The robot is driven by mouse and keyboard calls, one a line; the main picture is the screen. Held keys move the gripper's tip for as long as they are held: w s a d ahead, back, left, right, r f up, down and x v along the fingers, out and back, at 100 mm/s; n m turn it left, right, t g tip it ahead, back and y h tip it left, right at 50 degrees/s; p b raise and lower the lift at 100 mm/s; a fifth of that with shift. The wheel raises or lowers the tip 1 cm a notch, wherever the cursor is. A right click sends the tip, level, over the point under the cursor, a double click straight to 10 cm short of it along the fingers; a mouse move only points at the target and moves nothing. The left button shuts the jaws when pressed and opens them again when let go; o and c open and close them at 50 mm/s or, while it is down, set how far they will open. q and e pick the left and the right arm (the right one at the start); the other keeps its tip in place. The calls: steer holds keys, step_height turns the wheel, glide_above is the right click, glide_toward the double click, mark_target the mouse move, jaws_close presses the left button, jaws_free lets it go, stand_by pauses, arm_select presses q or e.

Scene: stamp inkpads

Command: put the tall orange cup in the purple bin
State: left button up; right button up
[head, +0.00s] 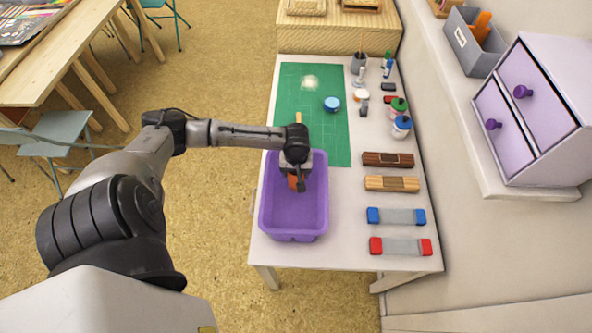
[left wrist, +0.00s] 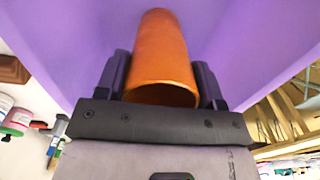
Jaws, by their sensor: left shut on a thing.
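The tall orange cup (left wrist: 161,62) is between the fingers of my left gripper (left wrist: 163,88) in the left wrist view, with its open rim toward the camera. In the head view the cup (head: 295,183) shows as a small orange patch under my left gripper (head: 295,172), which is shut on it. Both are over the far half of the purple bin (head: 310,234), which stands on the white table. The bin's purple surface (left wrist: 245,30) fills the background in the left wrist view. I cannot tell whether the cup touches the bin. My right gripper is not in view.
A green mat (head: 335,130) lies behind the bin, with a blue-lidded tin (head: 332,103) on it. Several stamps and holders, including a red-ended one (head: 400,247), line the table's right side. A lilac drawer cabinet (head: 540,100) stands at the right.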

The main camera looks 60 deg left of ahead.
arm_select(q)
steer(key=o, duration=0.9)
steer(key=shift+r, duration=0.1)
step_height(320, 180, up, 12)
steer(key=p, duration=0.2)
steer(key=shift+d, duration=0.1)
